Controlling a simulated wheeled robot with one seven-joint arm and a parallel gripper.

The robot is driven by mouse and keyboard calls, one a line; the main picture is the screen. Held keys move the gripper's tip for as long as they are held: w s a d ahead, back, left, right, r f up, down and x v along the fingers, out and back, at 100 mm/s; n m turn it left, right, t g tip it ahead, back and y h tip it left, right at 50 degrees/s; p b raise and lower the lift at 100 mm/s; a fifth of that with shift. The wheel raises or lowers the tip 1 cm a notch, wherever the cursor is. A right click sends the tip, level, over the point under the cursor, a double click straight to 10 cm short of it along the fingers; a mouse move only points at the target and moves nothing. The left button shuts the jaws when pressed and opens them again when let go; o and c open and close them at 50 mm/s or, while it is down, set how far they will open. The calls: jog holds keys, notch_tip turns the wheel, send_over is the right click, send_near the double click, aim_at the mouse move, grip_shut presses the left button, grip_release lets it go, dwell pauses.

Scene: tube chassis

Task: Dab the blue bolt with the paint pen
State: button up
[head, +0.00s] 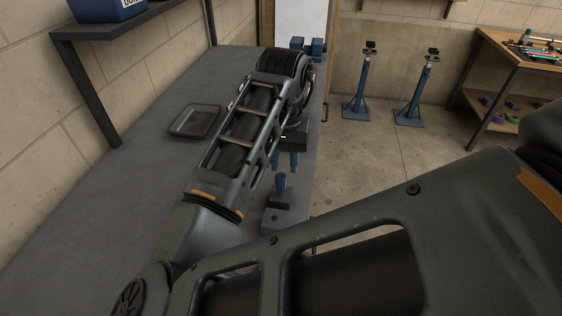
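My gripper (285,165) hangs fingers-down over the right part of the grey bench. Its two blue fingers are apart, and I see nothing held between them. Just below the fingertips a small dark-blue upright cylinder (281,183) stands on a dark block (280,201). It is too small to tell whether this is the paint pen or the blue bolt. A second dark block or plate (275,218) with a hole-like spot lies just nearer. No other pen or bolt can be made out; my arm covers much of the bench.
A shallow dark tray (196,121) lies on the bench (150,165) to the left. A blue vise-like thing (308,47) is at the far end. Two blue stands (361,92) (414,95) are on the floor. A wooden table (518,50) with coloured items is at right.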

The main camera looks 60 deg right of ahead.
aim_at(281, 185)
jog(key=shift+w+a+f, duration=0.1)
jog(key=shift+a+f, duration=0.05)
jog(key=shift+a, duration=0.45)
jog(key=shift+f+b, duration=2.15)
jog(key=shift+f, duration=1.3)
grip_shut()
